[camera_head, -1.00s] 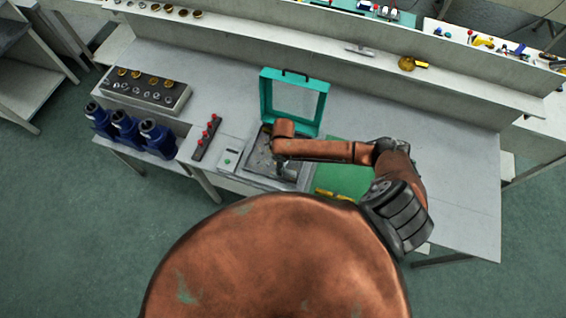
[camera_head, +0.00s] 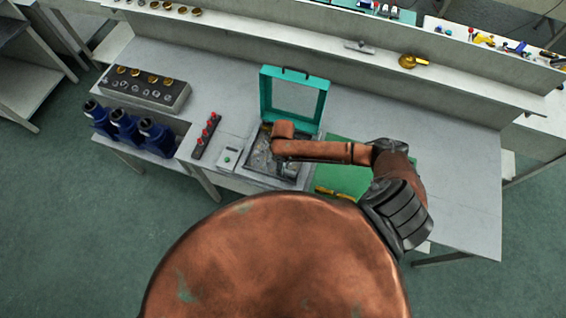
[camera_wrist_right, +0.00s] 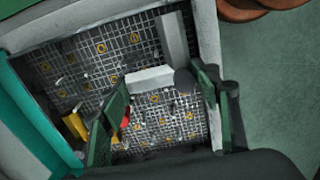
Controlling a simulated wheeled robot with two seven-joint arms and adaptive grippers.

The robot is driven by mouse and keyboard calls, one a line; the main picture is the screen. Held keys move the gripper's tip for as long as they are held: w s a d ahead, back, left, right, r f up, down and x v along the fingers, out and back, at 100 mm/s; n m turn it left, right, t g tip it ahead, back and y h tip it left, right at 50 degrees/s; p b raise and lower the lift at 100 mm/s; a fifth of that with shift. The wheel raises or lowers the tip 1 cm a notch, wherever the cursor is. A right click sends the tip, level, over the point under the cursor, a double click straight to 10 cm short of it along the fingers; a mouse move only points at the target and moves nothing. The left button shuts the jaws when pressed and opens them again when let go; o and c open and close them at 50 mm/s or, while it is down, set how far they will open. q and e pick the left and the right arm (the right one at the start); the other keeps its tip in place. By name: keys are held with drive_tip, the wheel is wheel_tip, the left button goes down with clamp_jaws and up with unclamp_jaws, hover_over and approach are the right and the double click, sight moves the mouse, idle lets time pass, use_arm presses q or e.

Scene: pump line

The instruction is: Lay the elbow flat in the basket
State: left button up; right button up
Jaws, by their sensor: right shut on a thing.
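A pale grey L-shaped piece, seemingly the elbow (camera_wrist_right: 150,78), shows between the fingers of my right gripper (camera_wrist_right: 160,82) in the wrist view. One leg runs between the fingers, the other towards the top, with a dark round end at the corner. My right gripper is shut on it, over the wire-mesh basket (camera_wrist_right: 85,68) with yellow-ringed spots. I cannot tell whether the elbow touches the mesh. In the head view my arm hides most of the gripper and elbow above the open box. My left gripper is not in view.
A teal lid (camera_head: 265,95) stands open behind the basket. Yellow (camera_wrist_right: 76,124) and red (camera_wrist_right: 125,118) items show near the left finger. A red-knobbed strip (camera_head: 207,136), blue pumps (camera_head: 126,125) and a green mat (camera_head: 345,180) are nearby. The bench's right side is clear.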

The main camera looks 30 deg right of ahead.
drive_tip(key=shift+f+b, duration=0.3)
drive_tip(key=shift+f, duration=0.7)
drive_tip(key=shift+f, duration=0.15)
drive_tip(key=o, duration=1.3)
drive_tip(key=shift+s, duration=0.1)
wheel_tip(320, 180, up, 12)
drive_tip(key=shift+r, duration=0.1)
